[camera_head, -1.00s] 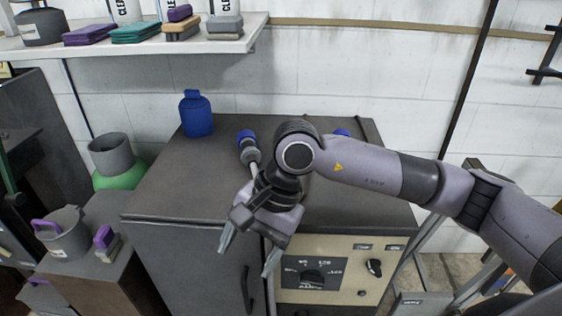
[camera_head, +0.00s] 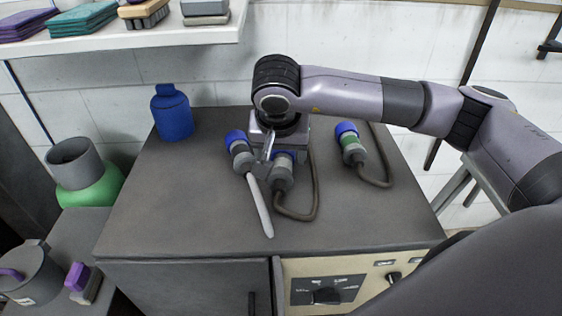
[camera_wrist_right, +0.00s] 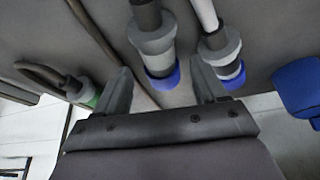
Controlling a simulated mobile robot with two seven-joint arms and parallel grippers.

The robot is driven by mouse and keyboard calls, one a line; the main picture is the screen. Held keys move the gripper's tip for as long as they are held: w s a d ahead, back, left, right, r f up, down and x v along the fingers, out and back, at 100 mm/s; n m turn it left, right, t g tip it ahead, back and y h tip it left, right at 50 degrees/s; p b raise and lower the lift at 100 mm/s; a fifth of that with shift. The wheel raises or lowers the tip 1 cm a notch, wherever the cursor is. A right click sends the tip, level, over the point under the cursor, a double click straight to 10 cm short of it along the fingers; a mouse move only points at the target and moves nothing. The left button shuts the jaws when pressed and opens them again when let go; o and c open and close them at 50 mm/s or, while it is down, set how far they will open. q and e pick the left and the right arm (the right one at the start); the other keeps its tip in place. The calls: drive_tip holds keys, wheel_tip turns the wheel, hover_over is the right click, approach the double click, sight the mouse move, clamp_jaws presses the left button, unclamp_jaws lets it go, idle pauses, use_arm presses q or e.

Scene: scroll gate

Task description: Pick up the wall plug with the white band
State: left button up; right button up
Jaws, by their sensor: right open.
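Three wall plugs with blue ends lie on the dark cabinet top. The left plug (camera_head: 240,152) has a pale rigid-looking cable and seems to carry a whitish band, clearer in the right wrist view (camera_wrist_right: 229,70). The middle plug (camera_head: 283,172) has a dark cable; its band cannot be made out, and it also shows in the right wrist view (camera_wrist_right: 156,50). The right plug (camera_head: 352,146) has a green band. My right gripper (camera_head: 279,156) is open over the middle plug, whose blue end shows between the fingers (camera_wrist_right: 160,82). Contact cannot be told. My left gripper is out of view.
A blue bottle (camera_head: 172,113) stands at the back left of the cabinet top (camera_head: 170,215). Dark cables loop beside the middle and right plugs. A shelf (camera_head: 120,42) with sponges hangs above left. The front left of the top is clear.

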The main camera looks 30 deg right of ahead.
sight(282, 160)
drive_tip(key=x, duration=0.3)
drive_tip(key=shift+f, duration=0.25)
drive_tip(key=shift+c, duration=0.3)
clamp_jaws()
drive_tip(key=shift+r, duration=0.1)
drive_tip(key=shift+r, duration=0.1)
